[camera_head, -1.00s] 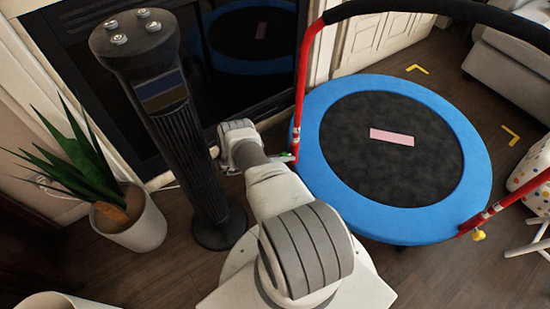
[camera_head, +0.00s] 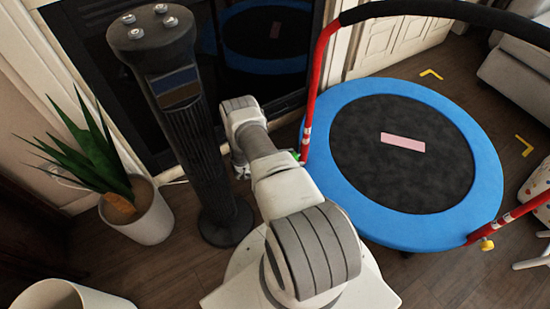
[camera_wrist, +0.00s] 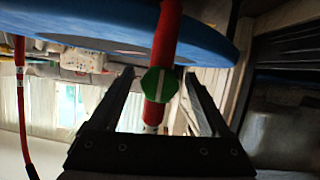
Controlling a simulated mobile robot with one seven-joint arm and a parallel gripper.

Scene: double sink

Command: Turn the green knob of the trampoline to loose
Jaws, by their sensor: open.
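The trampoline (camera_head: 325,185) has a blue rim, a black mat and a red handle frame. Its green knob (camera_wrist: 157,95) sits on the red post (camera_wrist: 168,40) and shows in the wrist view with a pale bar across its face. My gripper (camera_wrist: 158,75) is open, with one finger on each side of the knob and post in that view. I cannot tell whether the fingers touch the knob. In the head view only a small bit of the green knob (camera_head: 295,155) shows beside my arm, and my fingertips are hard to make out.
A black tower fan (camera_head: 185,130) stands close to the left of my arm. A potted plant (camera_head: 140,215) and a white bin (camera_head: 65,298) are farther left. A yellow knob (camera_head: 487,244) is on the trampoline's other red post (camera_head: 520,210). The fireplace is behind.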

